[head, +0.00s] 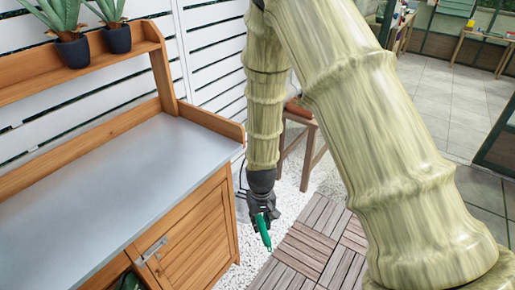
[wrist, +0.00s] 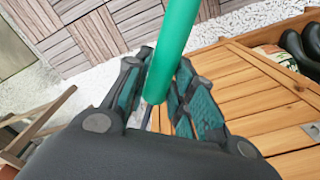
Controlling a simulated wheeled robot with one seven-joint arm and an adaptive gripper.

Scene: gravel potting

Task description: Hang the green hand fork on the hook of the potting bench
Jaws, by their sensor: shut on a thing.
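The green hand fork shows as a green handle (head: 263,232) below my gripper (head: 261,212) in the head view. In the wrist view the handle (wrist: 176,42) runs between the two fingers of my gripper (wrist: 160,82), which are shut on it. A thin dark shaft continues behind the handle; the fork's tines are hidden. The potting bench (head: 130,160) stands at the left, with a grey top and wooden cabinet. My gripper hangs just right of its end panel, below top height. A thin dark shape beside that end may be the hook; I cannot tell for sure.
Two potted plants (head: 73,50) stand on the bench's upper shelf. A wooden stool (head: 302,130) is behind my arm. White gravel and wooden deck tiles (head: 308,245) cover the floor. Dark rounded objects (wrist: 297,55) show at the wrist view's right edge.

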